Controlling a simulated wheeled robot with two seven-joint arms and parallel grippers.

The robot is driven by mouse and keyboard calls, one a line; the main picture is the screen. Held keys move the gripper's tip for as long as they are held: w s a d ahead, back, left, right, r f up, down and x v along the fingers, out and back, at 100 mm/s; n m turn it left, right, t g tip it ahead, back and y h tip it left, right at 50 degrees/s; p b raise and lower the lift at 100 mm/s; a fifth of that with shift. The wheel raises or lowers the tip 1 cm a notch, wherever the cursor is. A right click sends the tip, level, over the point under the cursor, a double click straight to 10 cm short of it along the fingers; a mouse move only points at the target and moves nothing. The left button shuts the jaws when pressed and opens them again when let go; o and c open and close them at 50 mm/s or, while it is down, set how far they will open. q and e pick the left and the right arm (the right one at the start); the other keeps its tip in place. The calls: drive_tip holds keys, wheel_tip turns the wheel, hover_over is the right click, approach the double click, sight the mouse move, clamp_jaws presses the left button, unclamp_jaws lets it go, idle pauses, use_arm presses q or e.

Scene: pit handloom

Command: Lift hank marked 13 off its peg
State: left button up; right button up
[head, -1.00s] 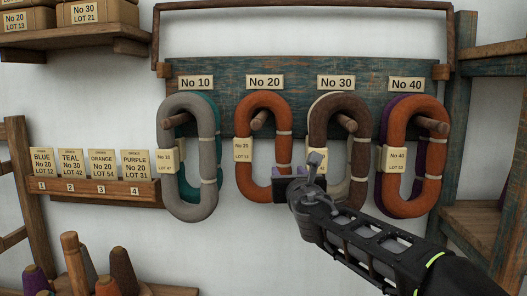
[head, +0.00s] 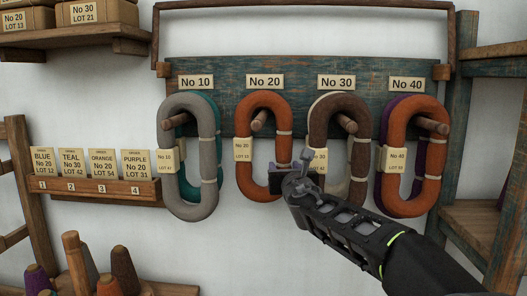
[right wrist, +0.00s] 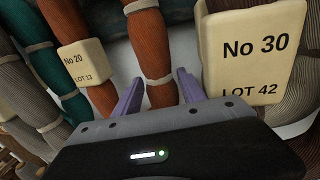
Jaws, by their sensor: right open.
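The orange hank (head: 246,150) hangs on a wooden peg (head: 261,121) under the "No 20" plate. Its tag (head: 242,150) reads No 20 and, in the right wrist view (right wrist: 84,66), seems to read LOT 13. My right gripper (head: 284,180) is in front of the hank's lower right side in the head view. In the right wrist view, its purple fingers (right wrist: 159,88) stand open on either side of one orange strand (right wrist: 153,55), just below a pale tie band. I cannot tell if they touch it. My left gripper is not in view.
Close on the right hang the brown hank (head: 360,150) and its No 30 LOT 42 tag (right wrist: 255,55). A grey hank (head: 205,150) over a teal one hangs left; an orange hank (head: 431,155) over purple hangs right. A card rack (head: 115,190) and cones are at left.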

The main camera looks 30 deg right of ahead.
sight(285, 139)
drive_tip(key=shift+c, duration=0.3)
clamp_jaws()
drive_tip(key=shift+r, duration=0.15)
idle(0.3)
drive_tip(key=shift+s+a+r, duration=0.1)
drive_tip(key=shift+s+r, duration=0.05)
drive_tip(key=shift+r, duration=0.35)
wheel_tip(285, 139, up, 7)
drive_tip(key=p, duration=0.4)
drive_tip(key=shift+f+p, duration=0.1)
drive_tip(key=shift+p, duration=0.25)
drive_tip(key=shift+s+a+f+b, duration=0.55)
drive_tip(key=shift+s+f+b, duration=0.05)
drive_tip(key=shift+s+b, duration=0.1)
drive_tip(key=a+b+v, duration=0.1)
drive_tip(key=v, duration=0.7)
drive_tip(key=w+a+b+v, duration=0.1)
drive_tip(key=a+v, duration=0.1)
drive_tip(key=v, duration=0.7)
drive_tip(key=shift+a, duration=0.2)
